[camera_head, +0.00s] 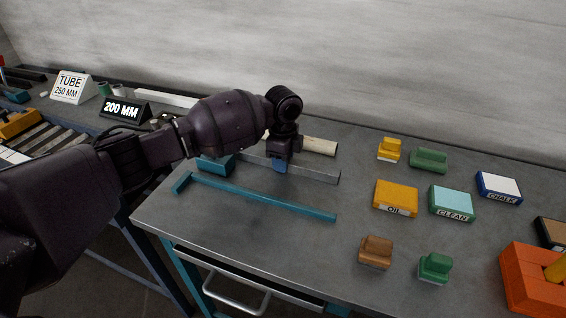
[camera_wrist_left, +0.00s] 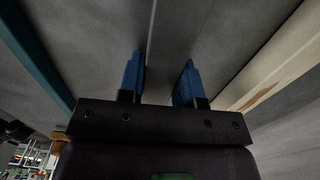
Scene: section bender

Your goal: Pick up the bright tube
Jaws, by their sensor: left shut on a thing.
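The bright tube appears to be the straight grey metal bar (camera_head: 318,175) lying across the bench between a teal bar and a cream bar. My left gripper (camera_head: 279,167) comes down on it near its middle, its blue fingertips shut on it. In the left wrist view the two blue fingers (camera_wrist_left: 160,78) stand either side of a grey surface, with a gap between them. The arm hides part of the grey bar's left half. I cannot tell whether the bar is clear of the bench. My right gripper is not in view.
The long teal bar (camera_head: 250,194) lies in front, and the cream bar (camera_head: 320,146) behind. Yellow OIL (camera_head: 391,192) and green CLEAN (camera_head: 454,198) boxes and small blocks stand to the right. An orange bin (camera_head: 530,280) is at the right edge. Signs (camera_head: 124,109) stand at left.

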